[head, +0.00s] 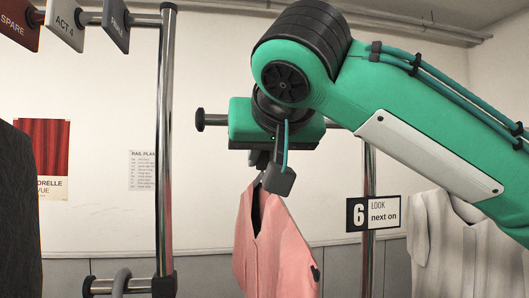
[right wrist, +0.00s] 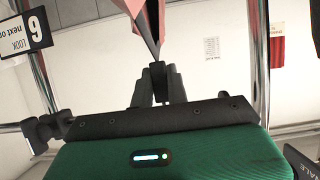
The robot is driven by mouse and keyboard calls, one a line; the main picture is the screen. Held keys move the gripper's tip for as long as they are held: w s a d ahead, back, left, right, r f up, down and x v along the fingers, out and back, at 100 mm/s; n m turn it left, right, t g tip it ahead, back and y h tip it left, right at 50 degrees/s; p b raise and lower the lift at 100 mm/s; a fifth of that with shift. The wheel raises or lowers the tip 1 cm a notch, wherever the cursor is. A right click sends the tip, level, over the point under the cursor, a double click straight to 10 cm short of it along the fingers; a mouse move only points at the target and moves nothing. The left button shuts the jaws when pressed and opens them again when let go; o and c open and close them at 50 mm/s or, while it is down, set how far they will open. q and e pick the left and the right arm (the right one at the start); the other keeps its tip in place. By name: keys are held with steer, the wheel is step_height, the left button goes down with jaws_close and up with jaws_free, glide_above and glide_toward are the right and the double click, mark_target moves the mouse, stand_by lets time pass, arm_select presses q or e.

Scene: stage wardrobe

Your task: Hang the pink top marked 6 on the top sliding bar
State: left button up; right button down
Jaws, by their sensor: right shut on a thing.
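The pink top (head: 275,255) hangs below my right gripper (head: 272,178), in front of the right-hand rack. Its lower edge runs out of the head view, and I see no number on it. The right gripper's jaws are shut at the garment's upper end. In the right wrist view, pink cloth (right wrist: 148,14) shows just past the closed fingers (right wrist: 158,82). A bar with a dark end knob (head: 200,119) sticks out left behind the gripper, near the top of the right-hand post; the gripper hides its middle. My left gripper is not in view.
A sign reading "6 LOOK next on" (head: 373,213) is on the right-hand post (head: 368,262). A white garment (head: 465,245) hangs right of it. A chrome post (head: 166,150) with hanging tags (head: 65,24) stands left, beside a dark garment (head: 18,215). A lower knobbed bar (head: 100,286) shows there.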

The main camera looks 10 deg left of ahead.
steer(key=shift+w+a+p, duration=0.35)
steer(key=shift+w+a, duration=0.05)
steer(key=shift+w, duration=0.5)
steer(key=shift+w+a+p, duration=0.35)
steer(key=shift+w+a, duration=0.05)
steer(key=shift+w, duration=0.55)
steer(key=shift+w+a+p, duration=0.35)
steer(key=shift+w+a, duration=0.05)
steer(key=shift+w, duration=0.65)
steer(key=shift+f, duration=0.2)
steer(key=shift+f+b, duration=1.5)
steer(key=shift+b, duration=0.1)
steer(key=c, duration=1.3)
jaws_free()
